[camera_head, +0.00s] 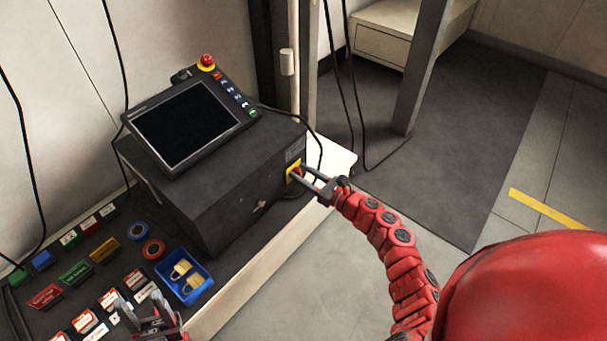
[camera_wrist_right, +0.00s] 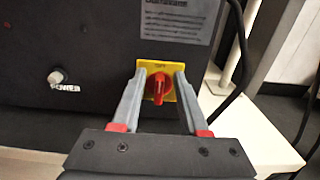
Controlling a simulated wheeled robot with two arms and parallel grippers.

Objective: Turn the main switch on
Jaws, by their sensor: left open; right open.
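The main switch is a red rotary handle (camera_wrist_right: 159,86) on a yellow plate (camera_wrist_right: 150,67), on the front of a dark control box (camera_head: 235,190). In the right wrist view the handle points roughly up and down. My right gripper (camera_wrist_right: 158,78) is open, with one finger on each side of the handle; I cannot tell whether they touch it. In the head view the right gripper (camera_head: 311,178) reaches the yellow plate (camera_head: 293,172) and partly hides the switch. My left gripper (camera_head: 147,312) is open and empty over the front of the bench, low in the head view.
A tablet panel (camera_head: 188,122) with a red emergency button (camera_head: 206,62) sits on the box. A power knob (camera_wrist_right: 56,77) is left of the switch. A blue tray (camera_head: 184,277) with padlocks and several coloured tags lie on the bench. Cables hang beside the box.

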